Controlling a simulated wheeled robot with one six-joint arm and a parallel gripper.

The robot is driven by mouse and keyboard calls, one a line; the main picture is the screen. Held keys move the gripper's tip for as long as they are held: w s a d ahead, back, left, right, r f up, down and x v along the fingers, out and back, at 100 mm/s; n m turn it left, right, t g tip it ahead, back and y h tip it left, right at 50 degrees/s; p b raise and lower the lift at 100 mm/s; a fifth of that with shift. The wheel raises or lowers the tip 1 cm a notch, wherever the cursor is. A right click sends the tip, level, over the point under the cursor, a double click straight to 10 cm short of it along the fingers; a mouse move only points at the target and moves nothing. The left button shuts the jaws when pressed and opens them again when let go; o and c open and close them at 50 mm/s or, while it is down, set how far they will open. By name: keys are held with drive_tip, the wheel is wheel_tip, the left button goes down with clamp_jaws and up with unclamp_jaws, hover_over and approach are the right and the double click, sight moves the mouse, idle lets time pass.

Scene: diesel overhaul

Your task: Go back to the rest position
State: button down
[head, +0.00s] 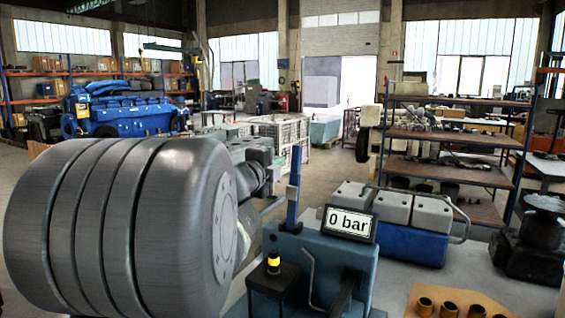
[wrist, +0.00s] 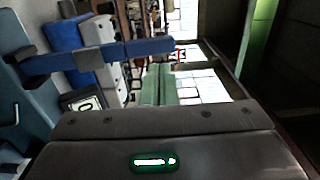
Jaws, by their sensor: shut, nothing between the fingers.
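My gripper (wrist: 157,117) shows along the bottom of the wrist view as a dark block with screws and a green-lit light. It is shut and empty.
A teal test stand (head: 345,270) with a "0 bar" display (head: 349,223) and a blue post (head: 294,190) stands front centre. Behind it are a blue engine block (head: 410,246) with grey covers and a shelf rack (head: 450,135). A blue engine (head: 120,115) stands far left.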

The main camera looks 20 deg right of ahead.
drive_tip(key=v, duration=0.7)
drive_tip(key=shift+a+r, duration=0.25)
drive_tip(key=shift+r, duration=0.15)
drive_tip(key=shift+d, duration=0.1)
